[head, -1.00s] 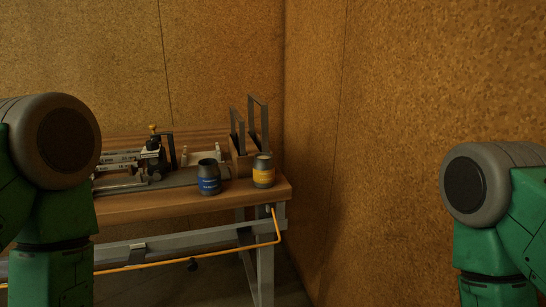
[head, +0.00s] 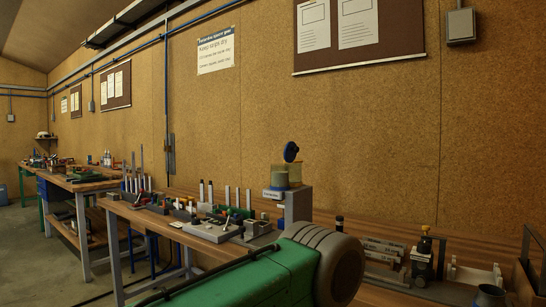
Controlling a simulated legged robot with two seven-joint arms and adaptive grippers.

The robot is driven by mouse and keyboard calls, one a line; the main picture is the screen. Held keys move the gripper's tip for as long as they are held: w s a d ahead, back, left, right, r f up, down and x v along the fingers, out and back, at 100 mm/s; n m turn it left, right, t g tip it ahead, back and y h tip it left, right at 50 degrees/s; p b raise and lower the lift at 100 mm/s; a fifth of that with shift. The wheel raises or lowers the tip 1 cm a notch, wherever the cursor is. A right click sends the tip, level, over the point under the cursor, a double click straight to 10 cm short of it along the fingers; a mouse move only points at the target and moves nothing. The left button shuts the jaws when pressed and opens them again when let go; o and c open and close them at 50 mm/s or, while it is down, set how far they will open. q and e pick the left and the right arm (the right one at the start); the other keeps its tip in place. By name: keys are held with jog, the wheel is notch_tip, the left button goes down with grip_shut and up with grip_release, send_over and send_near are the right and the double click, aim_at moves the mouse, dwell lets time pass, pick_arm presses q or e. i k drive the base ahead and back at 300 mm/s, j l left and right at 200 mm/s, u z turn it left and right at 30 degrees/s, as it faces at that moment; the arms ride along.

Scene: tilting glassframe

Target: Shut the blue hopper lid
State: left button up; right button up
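The hopper has a clear or yellowish tub and sits on a grey machine body (head: 297,204) on the long bench by the wall. A small label is on the front of the hopper unit. My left arm's green link and grey round joint fill the lower middle, in front of the bench and below the hopper. The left gripper is out of frame. My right arm and gripper are also out of frame.
The wooden bench (head: 375,229) carries tools and fixtures, including a grey plate fixture (head: 212,231) left of the hopper and a clamp device (head: 422,262) to its right. A blue cup (head: 489,296) is at lower right. Further benches stand at far left; floor there is open.

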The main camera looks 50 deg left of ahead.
aim_at(291, 149)
jog(key=u, duration=1.35)
